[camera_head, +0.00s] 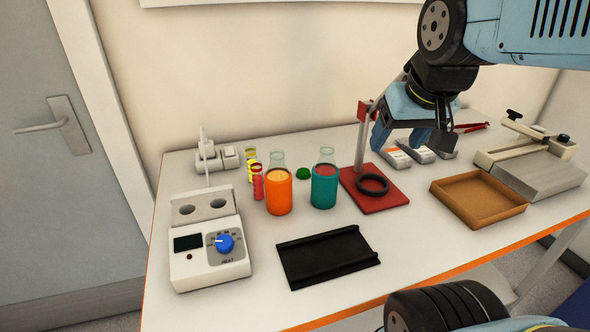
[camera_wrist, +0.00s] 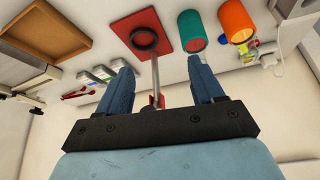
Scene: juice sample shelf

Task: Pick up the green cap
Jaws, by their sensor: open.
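The green cap (camera_head: 303,173) is a small dark green disc lying on the white table, between and behind the orange flask (camera_head: 279,192) and the teal flask (camera_head: 324,186). I cannot make it out in the wrist view. My gripper (camera_head: 411,140) is open and empty, to the right of the cap and above the table, near the red stand (camera_head: 393,200). In the wrist view its two fingers (camera_wrist: 160,70) are spread apart, with the stand's post showing between them.
A black ring (camera_head: 372,178) lies on the stand's base. Left of the flasks are small red and yellow vials (camera_head: 257,182) and a heater with a blue knob (camera_head: 205,255). A black tray (camera_head: 325,276) lies in front. A brown tray (camera_head: 455,213) is at right.

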